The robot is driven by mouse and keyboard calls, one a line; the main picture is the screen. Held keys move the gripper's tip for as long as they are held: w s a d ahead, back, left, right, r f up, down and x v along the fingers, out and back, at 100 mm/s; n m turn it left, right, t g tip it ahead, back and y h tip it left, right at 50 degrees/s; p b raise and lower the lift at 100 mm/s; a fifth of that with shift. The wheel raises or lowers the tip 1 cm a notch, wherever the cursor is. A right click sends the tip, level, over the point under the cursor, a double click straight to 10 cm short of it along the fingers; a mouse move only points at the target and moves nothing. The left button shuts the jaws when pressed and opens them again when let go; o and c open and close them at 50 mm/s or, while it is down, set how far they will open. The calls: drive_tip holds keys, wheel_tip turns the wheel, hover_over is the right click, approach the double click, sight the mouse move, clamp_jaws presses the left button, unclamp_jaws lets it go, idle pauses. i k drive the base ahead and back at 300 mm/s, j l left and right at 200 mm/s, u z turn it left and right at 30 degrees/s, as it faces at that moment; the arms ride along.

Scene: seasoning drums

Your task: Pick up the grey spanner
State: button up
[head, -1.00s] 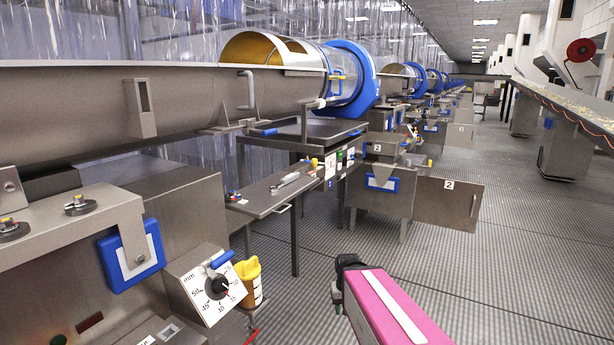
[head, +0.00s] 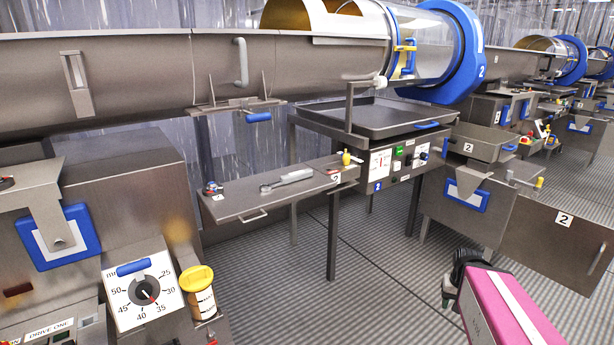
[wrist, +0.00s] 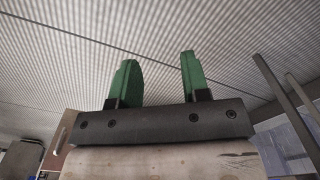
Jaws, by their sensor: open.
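The grey spanner (head: 287,180) lies on a small metal side shelf (head: 240,205) in the middle of the head view. Its head end points left. My gripper (wrist: 158,65) shows in the wrist view with its two green fingers apart and nothing between them. Beyond the fingers is ribbed floor. The spanner is not in the wrist view. In the head view my pink arm is at the lower right, well apart from the shelf and the spanner. The fingers cannot be made out there.
A small object with red and blue parts (head: 212,188) sits at the shelf's left end, and a yellow-topped item (head: 346,158) at its right. A control box (head: 395,163) adjoins the shelf. A yellow-lidded tub (head: 200,292) stands at the lower left. Open floor (head: 350,290) lies in front.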

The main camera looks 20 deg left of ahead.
sight(295, 177)
drive_tip(key=i+l+u, duration=0.1)
drive_tip(key=u, duration=0.35)
drive_tip(key=l+u, duration=0.45)
drive_tip(key=i+l+u, duration=0.1)
drive_tip(key=u, duration=0.35)
